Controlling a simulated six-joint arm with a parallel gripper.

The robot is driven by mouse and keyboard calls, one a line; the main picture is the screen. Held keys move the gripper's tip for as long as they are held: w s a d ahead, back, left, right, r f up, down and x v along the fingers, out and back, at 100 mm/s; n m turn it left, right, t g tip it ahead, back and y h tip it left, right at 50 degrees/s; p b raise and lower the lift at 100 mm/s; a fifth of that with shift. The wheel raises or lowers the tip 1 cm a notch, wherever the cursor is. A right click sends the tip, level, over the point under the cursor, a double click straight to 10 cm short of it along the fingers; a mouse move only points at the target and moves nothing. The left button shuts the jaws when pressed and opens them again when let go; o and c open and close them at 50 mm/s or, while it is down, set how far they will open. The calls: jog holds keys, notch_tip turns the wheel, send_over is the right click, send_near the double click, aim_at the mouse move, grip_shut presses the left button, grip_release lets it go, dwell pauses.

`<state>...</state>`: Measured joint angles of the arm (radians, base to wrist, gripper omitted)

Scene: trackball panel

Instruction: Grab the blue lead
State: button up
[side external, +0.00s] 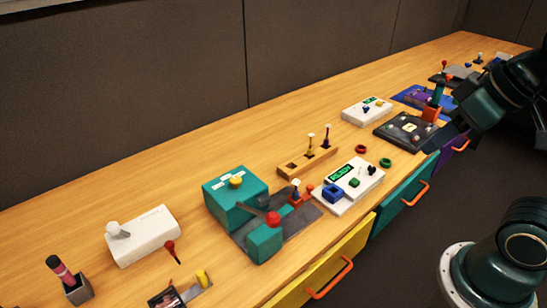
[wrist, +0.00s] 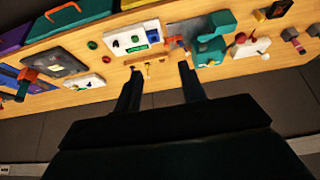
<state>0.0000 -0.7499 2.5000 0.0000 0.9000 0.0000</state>
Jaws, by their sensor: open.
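I cannot make out a blue lead for certain. A small plug with a dark blue body and pale top (side external: 296,189) stands by a red block, left of the white panel. The block also shows small in the wrist view (wrist: 155,62), beyond my fingertips. My gripper (wrist: 158,76) is open, with nothing between its two dark fingers, and seems well apart from the block. In the side view my arm comes in from the right and its fingertips are hard to make out.
A white panel (side external: 345,203) with a green display carries a blue square piece (side external: 333,192). A teal box (side external: 222,190) stands to its left. A dark trackball panel (side external: 388,136), a small white panel (side external: 357,114) and loose rings (side external: 386,162) lie right. Bare wood runs along the back.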

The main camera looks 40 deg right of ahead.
jog(key=shift+c, duration=0.5)
jog(key=m+g+y, duration=0.3)
jog(key=m+y, duration=0.1)
jog(key=m, duration=1.5)
send_over(296, 192)
jog(key=s+d, duration=0.2)
jog(key=d, duration=0.2)
notch_tip(296, 192, down, 15)
jog(key=shift+s+d+r, duration=0.15)
jog(key=shift+s, duration=0.05)
jog(key=x, duration=0.8)
jog(key=shift+f, duration=0.25)
